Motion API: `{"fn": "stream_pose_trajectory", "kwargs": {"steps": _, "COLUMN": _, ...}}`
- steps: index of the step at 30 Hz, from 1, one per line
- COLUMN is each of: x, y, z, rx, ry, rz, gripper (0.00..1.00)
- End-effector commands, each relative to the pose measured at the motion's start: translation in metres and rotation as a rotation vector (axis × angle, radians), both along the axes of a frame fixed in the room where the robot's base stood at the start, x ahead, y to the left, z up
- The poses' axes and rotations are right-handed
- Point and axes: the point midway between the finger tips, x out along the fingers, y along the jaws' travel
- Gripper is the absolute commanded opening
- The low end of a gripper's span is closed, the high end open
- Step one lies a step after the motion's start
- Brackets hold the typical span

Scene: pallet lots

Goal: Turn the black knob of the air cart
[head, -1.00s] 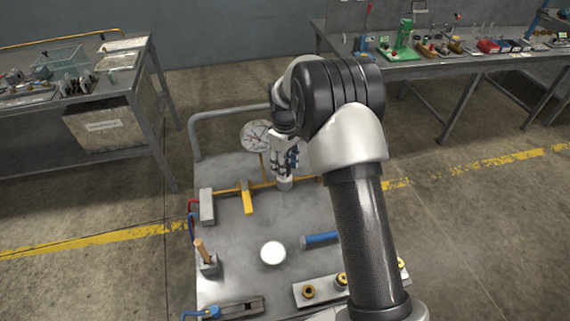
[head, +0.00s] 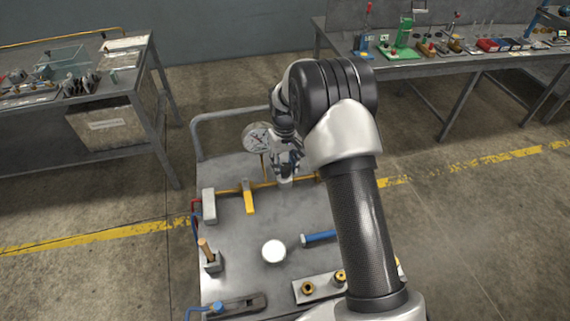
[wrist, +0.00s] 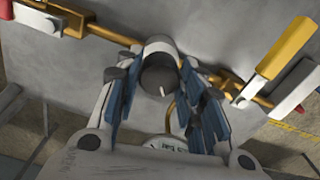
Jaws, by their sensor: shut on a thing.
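The black knob (wrist: 160,75) shows in the wrist view as a dark round cap with a white pointer mark, on a pale round body on the brass pipe. My gripper (wrist: 163,92) has its blue-padded fingers on either side of the knob and is shut on it. In the head view my gripper (head: 286,165) is over the pipe near the back of the air cart (head: 235,285). There the knob is hidden behind the fingers.
A pressure gauge (head: 256,137) stands close behind my gripper. A yellow lever (head: 248,202), a wooden handle (head: 205,248), a white disc (head: 274,252) and a blue-handled part (head: 320,237) are on the cart. Workbenches stand at left and right.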

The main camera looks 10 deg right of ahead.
Motion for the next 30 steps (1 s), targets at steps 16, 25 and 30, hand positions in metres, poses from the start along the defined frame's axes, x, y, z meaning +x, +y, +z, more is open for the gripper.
{"fn": "stream_pose_trajectory", "kwargs": {"steps": 16, "x": 0.000, "y": 0.000, "z": 0.000, "rx": 0.000, "ry": -0.001, "rz": 0.003, "gripper": 0.56}}
{"fn": "stream_pose_trajectory", "kwargs": {"steps": 25, "x": 0.001, "y": 0.000, "z": 0.011, "rx": 0.000, "ry": -0.004, "rz": 0.003, "gripper": 0.56}}
{"fn": "stream_pose_trajectory", "kwargs": {"steps": 30, "x": 0.002, "y": 0.000, "z": 0.044, "rx": 0.000, "ry": -0.006, "rz": 0.003, "gripper": 0.56}}
